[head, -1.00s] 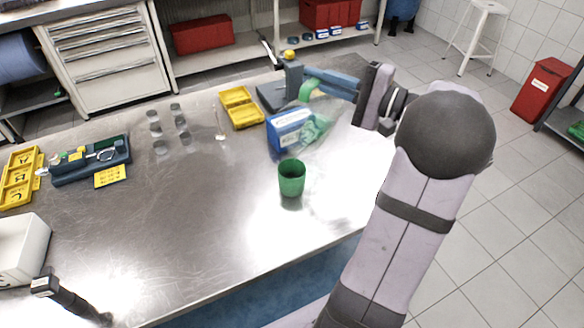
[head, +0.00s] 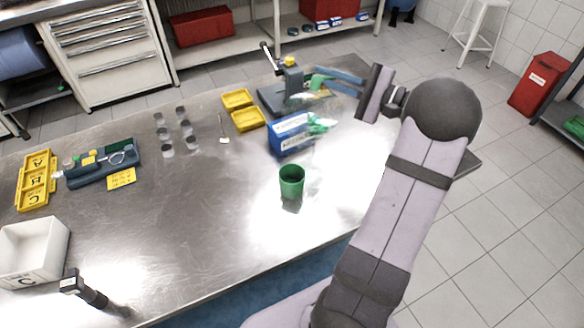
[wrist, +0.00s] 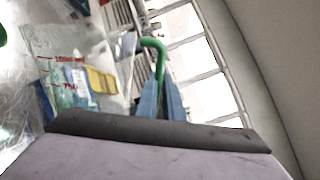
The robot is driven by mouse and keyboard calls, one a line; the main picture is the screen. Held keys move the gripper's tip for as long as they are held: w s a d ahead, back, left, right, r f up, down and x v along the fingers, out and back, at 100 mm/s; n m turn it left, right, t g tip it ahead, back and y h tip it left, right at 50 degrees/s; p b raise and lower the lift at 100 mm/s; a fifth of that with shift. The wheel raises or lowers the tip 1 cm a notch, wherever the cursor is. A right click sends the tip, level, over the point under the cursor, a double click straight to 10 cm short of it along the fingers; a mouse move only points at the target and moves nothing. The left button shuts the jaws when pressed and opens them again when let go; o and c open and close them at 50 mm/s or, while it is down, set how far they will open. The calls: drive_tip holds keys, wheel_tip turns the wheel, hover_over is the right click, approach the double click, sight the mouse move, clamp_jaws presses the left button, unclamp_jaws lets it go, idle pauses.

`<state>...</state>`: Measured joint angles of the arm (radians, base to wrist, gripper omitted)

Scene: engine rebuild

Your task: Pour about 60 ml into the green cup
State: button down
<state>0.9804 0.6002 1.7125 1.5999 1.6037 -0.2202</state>
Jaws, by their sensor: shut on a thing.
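The green cup (head: 291,182) stands upright on the steel bench, in the middle of the head view. My gripper (head: 333,79) is behind it and to the right, shut on the green handle of a clear jug (wrist: 58,50). In the wrist view, the blue fingers of my gripper (wrist: 160,80) close around that green handle. The jug has red marks, including one reading 1000 ml. In the head view its clear body is hard to make out against the bright bench. I cannot tell the liquid level. No stream into the cup shows.
A blue box with green gloves (head: 290,134) stands just behind the cup. A vise (head: 287,88) and yellow bins (head: 247,119) are farther back. Several small cylinders (head: 183,130), a blue tool tray (head: 102,166) and a white bin (head: 36,250) are left. Bench left of the cup is clear.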

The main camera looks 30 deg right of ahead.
drive_tip(key=shift+w+d+f+m+p, duration=0.2)
drive_tip(key=shift+w+d+m+p, duration=0.15)
drive_tip(key=shift+m, duration=0.25)
drive_tip(key=shift+d, duration=0.1)
idle(1.2)
drive_tip(key=shift+d+m+p, duration=0.1)
drive_tip(key=shift+m+p, duration=0.2)
drive_tip(key=shift+w+d+f+m+p, duration=0.25)
drive_tip(key=shift+f+m+p, duration=0.1)
drive_tip(key=shift+f+m, duration=0.1)
drive_tip(key=shift+w+d+f+m+p, duration=0.25)
drive_tip(key=shift+f+m+p, duration=0.1)
drive_tip(key=shift+m, duration=0.1)
drive_tip(key=shift+w+d+f+m+p, duration=0.3)
drive_tip(key=shift+d+m+p, duration=0.25)
drive_tip(key=shift+m+p, duration=0.3)
drive_tip(key=w+d+f+m, duration=0.3)
drive_tip(key=d+f+m, duration=0.1)
drive_tip(key=m, duration=0.3)
drive_tip(key=shift+f+h+p, duration=0.4)
drive_tip(key=shift+f, duration=0.45)
drive_tip(key=shift+w+m, duration=0.1)
drive_tip(key=shift+m, duration=0.15)
